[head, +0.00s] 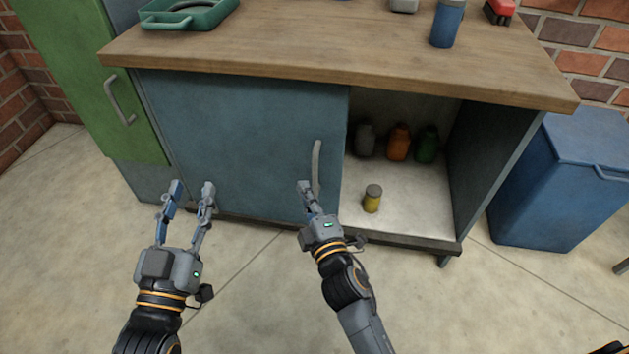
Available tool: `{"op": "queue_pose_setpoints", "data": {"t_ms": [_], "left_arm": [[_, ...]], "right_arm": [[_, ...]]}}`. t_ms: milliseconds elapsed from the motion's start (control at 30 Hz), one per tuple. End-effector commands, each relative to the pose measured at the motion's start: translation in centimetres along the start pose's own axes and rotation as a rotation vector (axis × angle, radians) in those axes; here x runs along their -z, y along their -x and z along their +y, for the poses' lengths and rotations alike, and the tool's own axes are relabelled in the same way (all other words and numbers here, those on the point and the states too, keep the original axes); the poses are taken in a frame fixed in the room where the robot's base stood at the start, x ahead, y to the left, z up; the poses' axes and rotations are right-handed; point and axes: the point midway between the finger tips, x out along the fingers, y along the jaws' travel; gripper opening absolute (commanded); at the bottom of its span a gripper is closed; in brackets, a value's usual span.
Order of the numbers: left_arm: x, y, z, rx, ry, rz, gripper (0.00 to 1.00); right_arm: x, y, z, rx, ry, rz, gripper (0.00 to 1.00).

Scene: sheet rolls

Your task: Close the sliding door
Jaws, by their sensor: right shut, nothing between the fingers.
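The blue sliding door (240,140) covers the left and middle part of the cabinet under the wooden worktop. The right part of the cabinet stands open. A grey vertical handle (317,168) is near the door's right edge. My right gripper (305,184) is shut, with its fingertips at the lower part of the handle, just left of it; I cannot tell whether they touch it. My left gripper (192,188) is open and empty, in front of the door's lower left part.
Inside the open part are a grey bottle (365,139), an orange bottle (398,142), a green bottle (427,145) and a yellow jar (372,199). A blue bin (556,185) stands at right, a green cabinet door (85,70) at left. The worktop (330,55) overhangs.

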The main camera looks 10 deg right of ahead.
Motion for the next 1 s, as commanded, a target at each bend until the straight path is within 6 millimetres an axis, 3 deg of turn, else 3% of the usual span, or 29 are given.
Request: {"op": "queue_pose_setpoints", "data": {"t_ms": [267,467,733,1000], "left_arm": [[1.6,0.3,0.1,-0.002,0.001,0.051,0.4],[3.0,0.3,0.3,-0.007,0.004,0.138,0.4],[7.1,1.4,0.8,-0.018,0.013,0.384,0.4],[4.3,0.5,0.4,-0.009,0.006,0.202,0.4]], "right_arm": [[0.2,-1.9,1.1,-0.03,0.024,0.004,0.0],[0.1,-5.7,1.1,-0.029,0.024,0.004,0.0],[0.1,-10.5,1.1,-0.027,0.021,0.003,0.0],[-3.1,-9.0,1.2,-0.024,0.021,0.002,0.0]]}}
